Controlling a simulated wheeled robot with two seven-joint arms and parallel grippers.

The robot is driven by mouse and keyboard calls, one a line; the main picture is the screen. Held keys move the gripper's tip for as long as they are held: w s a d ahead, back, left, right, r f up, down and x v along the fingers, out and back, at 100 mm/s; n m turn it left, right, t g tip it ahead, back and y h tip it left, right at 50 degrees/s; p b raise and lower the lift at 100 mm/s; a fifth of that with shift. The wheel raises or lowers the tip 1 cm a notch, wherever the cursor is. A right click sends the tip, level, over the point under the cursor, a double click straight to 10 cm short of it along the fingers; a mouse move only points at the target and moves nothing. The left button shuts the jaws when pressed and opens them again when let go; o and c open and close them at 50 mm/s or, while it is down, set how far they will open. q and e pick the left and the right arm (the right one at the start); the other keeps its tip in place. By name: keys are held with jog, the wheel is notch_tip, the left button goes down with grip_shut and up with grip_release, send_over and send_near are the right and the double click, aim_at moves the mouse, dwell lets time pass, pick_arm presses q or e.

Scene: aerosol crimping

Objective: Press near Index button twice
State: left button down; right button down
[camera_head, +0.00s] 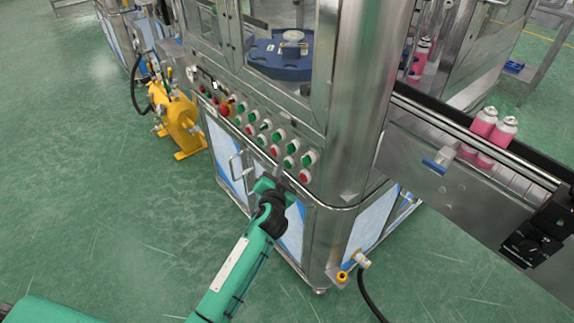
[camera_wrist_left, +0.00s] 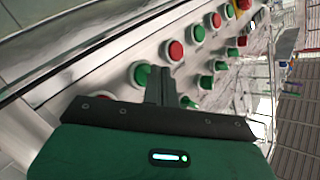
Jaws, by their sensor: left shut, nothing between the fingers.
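The button panel (camera_head: 262,135) on the machine's front carries slanting rows of green and red buttons. The end nearest me has a green button (camera_head: 308,158) and a red button (camera_head: 305,176). No label is readable, so I cannot tell which button is Index. My left gripper (camera_head: 279,176) is shut and empty, just below and left of this end of the panel. In the left wrist view, its fingers (camera_wrist_left: 159,80) point at the panel between a green button (camera_wrist_left: 141,75) and another green button (camera_wrist_left: 187,102). I cannot tell whether they touch anything. My right gripper is out of view.
A steel cabinet door with a handle (camera_head: 238,166) lies below the panel. A conveyor (camera_head: 470,140) with pink cans (camera_head: 484,122) runs to the right. A yellow device (camera_head: 180,125) stands on the left. A black hose (camera_head: 368,300) lies near the cabinet corner. Green floor is free on the left.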

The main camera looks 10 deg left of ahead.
pick_arm(q)
jog(key=shift+d, duration=0.1)
dwell(0.7)
jog(key=shift+w+d, duration=0.15)
jog(key=shift+w, duration=0.2)
